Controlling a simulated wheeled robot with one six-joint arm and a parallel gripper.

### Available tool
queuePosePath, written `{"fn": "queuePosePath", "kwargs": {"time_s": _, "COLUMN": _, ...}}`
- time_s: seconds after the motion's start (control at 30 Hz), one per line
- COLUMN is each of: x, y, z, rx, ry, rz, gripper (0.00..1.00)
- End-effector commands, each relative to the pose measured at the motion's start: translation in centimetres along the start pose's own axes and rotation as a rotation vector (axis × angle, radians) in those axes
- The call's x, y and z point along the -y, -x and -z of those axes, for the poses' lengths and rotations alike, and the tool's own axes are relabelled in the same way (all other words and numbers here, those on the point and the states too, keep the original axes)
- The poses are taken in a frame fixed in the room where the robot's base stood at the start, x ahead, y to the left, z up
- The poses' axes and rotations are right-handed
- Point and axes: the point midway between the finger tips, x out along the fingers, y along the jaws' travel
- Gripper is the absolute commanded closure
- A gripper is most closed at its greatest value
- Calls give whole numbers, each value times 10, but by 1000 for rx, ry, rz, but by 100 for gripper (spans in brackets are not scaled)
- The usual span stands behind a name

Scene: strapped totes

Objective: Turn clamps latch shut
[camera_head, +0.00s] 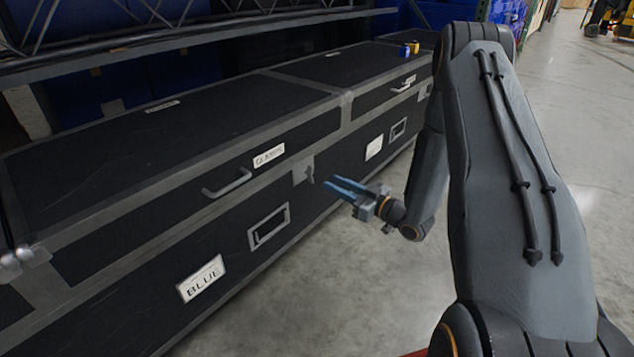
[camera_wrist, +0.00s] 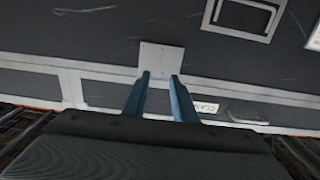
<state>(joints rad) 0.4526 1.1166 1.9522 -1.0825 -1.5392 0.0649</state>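The clamps latch shows as a pale metal plate (camera_head: 302,168) with a small dark turn piece, on the seam between lid and body of the near black case (camera_head: 125,290). The case's lid carries a white label (camera_head: 269,155) that seems to read CLAMPS. My gripper (camera_head: 331,183), with two blue fingers, points at the latch from the right, a short way off and apparently not touching. In the wrist view the fingers (camera_wrist: 159,77) are apart, with the plate (camera_wrist: 160,58) just beyond their tips. Nothing shows between them. The turn piece's exact angle is hard to tell.
A grey lid handle (camera_head: 227,184) sticks out left of the latch. Below are a recessed handle (camera_head: 268,229) and a BLUE label (camera_head: 201,279). A second black case (camera_head: 345,65) stands beyond, with small blue and yellow blocks (camera_head: 408,49) on top.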

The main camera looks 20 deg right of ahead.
Motion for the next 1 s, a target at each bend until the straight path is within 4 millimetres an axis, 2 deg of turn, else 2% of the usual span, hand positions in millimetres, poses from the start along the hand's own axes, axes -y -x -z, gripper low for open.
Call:
{"fn": "queuePosePath", "kwargs": {"time_s": 0.4, "x": 0, "y": -60, "z": -1, "rx": 1, "ry": 3, "rz": 1, "gripper": 75}}
{"fn": "queuePosePath", "kwargs": {"time_s": 0.6, "x": 0, "y": -71, "z": 0, "rx": 2, "ry": 0, "rz": 0, "gripper": 75}}
{"fn": "queuePosePath", "kwargs": {"time_s": 0.83, "x": 0, "y": -72, "z": 0, "rx": 2, "ry": 0, "rz": -1, "gripper": 75}}
{"fn": "queuePosePath", "kwargs": {"time_s": 0.87, "x": 0, "y": -72, "z": 0, "rx": 2, "ry": 0, "rz": -1, "gripper": 77}}
{"fn": "queuePosePath", "kwargs": {"time_s": 1.0, "x": 1, "y": -72, "z": 0, "rx": 3, "ry": 0, "rz": 0, "gripper": 100}}
